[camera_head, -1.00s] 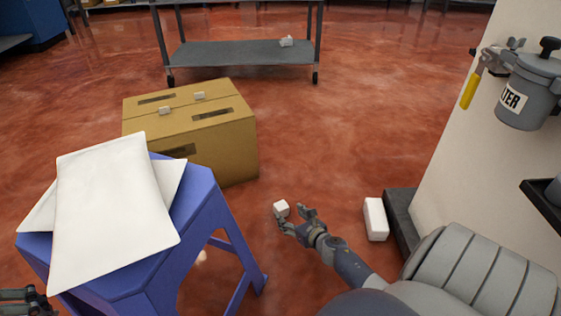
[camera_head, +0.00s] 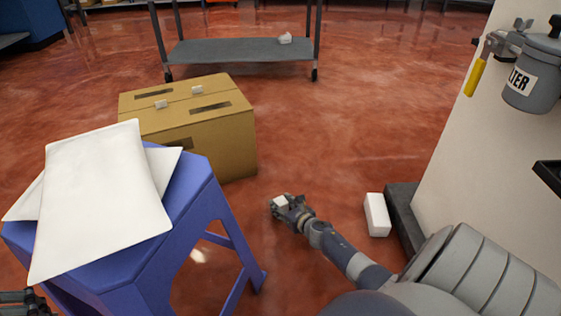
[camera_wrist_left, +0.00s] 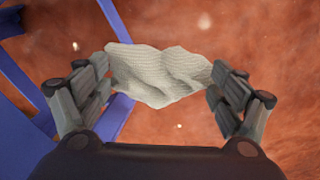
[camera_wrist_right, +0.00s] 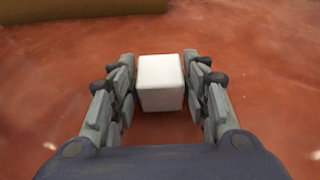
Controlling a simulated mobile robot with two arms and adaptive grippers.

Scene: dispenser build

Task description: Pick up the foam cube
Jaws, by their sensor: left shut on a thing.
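The small white foam cube (camera_head: 280,202) is at floor level, at the tip of my right arm. My right gripper (camera_head: 286,203) is around it. In the right wrist view the cube (camera_wrist_right: 161,83) sits between the two fingers, very close to both; whether they press on it I cannot tell. My left gripper (camera_wrist_left: 160,80) is shut on a crumpled whitish cloth-like piece (camera_wrist_left: 158,75) in the left wrist view. In the head view only a bit of the left gripper (camera_head: 22,302) shows at the lower left corner.
A blue stool (camera_head: 208,200) with white bags (camera_head: 95,195) stands left. Behind it is a cardboard box (camera_head: 225,140) with small pale blocks on top. A white block (camera_head: 376,215) lies right, beside a dark ledge (camera_head: 402,205). A grey cart shelf (camera_head: 235,52) is farther back.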

